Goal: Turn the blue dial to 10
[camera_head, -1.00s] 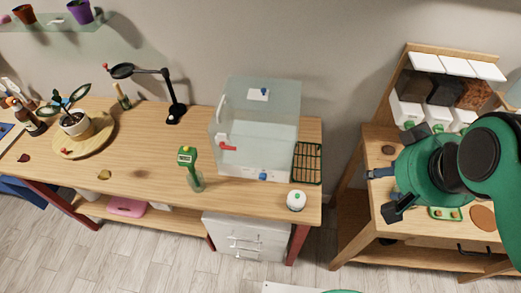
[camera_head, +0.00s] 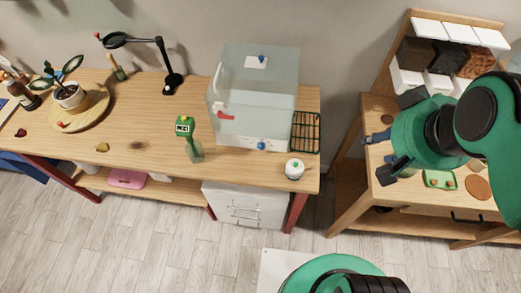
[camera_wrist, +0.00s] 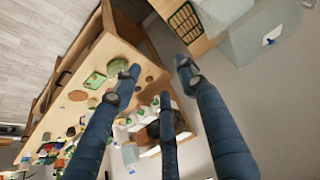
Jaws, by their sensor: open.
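A clear glass case (camera_head: 232,100) stands on the wooden bench. A small blue knob (camera_head: 261,146) sits on the white strip along its lower front. Another small blue piece (camera_head: 262,58) sits on a white plate near the top of the case. I cannot read any scale on either, nor tell which is the dial. The wrist view shows a blue piece (camera_wrist: 269,41) on the case at upper right. My gripper (camera_head: 384,155) is open and empty over the right-hand bench, well right of the case. Its spread fingers (camera_wrist: 157,76) show in the wrist view, apart from the case.
A dark green rack (camera_head: 306,132) lies right of the case. A white round timer-like object (camera_head: 294,169) is near the bench's front corner. A green handheld meter (camera_head: 185,127) stands left of the case. The right bench (camera_head: 376,188) holds bins and a green tray (camera_head: 440,179).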

